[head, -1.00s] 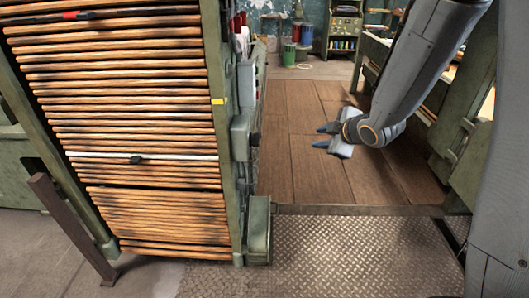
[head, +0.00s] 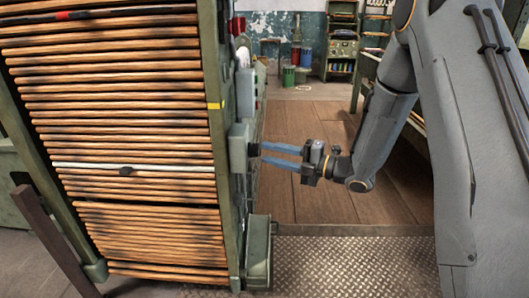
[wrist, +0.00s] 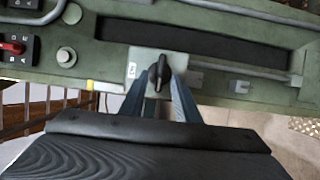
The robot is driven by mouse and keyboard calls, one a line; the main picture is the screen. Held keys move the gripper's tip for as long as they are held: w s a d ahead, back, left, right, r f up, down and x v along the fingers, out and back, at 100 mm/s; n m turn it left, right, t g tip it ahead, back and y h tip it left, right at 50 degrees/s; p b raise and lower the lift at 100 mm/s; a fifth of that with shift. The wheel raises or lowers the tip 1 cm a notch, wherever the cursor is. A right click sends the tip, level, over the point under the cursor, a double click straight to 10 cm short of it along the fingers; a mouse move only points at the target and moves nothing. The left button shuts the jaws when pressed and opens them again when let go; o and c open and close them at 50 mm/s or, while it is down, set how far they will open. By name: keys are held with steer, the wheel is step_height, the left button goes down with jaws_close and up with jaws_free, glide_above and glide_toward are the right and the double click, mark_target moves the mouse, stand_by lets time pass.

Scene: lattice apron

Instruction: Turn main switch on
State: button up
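The main switch is likely the black rotary knob (wrist: 159,74) on a light grey box (wrist: 140,67) in the wrist view. The knob's handle stands roughly upright in that picture. In the head view the grey box (head: 238,148) sits on the side of the green frame, with the dark knob (head: 254,150) facing right. My gripper (head: 265,155) points left at the knob, its two blue fingers apart. In the wrist view the fingers (wrist: 160,90) lie either side of the knob's lower part; whether they touch it is unclear.
A red switch (wrist: 12,47) on a black plate is at the wrist view's left. A green panel (wrist: 100,60) with a long dark slot surrounds the box. A rack of wooden rods (head: 130,120) fills the head view's left. Wooden floor (head: 310,200) lies open below my gripper.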

mark_target(254, 150)
steer(key=shift+x, duration=1.3)
jaws_close()
steer(key=shift+r+m+p, duration=0.1)
steer(key=shift+m+p, duration=0.3)
steer(key=shift+p, duration=0.05)
steer(key=shift+w+r+m+g+h+p, duration=0.2)
steer(key=shift+m+g+h+p, duration=0.25)
steer(key=shift+m+g+p, duration=1.1)
steer(key=shift+w+r+m+g+h+p, duration=0.15)
steer(key=shift+m+g+h+p, duration=0.5)
steer(key=shift+m+p, duration=1.65)
steer(key=shift+w+r+m+g+h+p, duration=0.1)
steer(key=shift+w+m+g+h+p, duration=0.15)
steer(key=shift+m+g+p, duration=1.7)
steer(key=shift+m+t+b, duration=0.65)
steer(key=shift+m+b, duration=0.05)
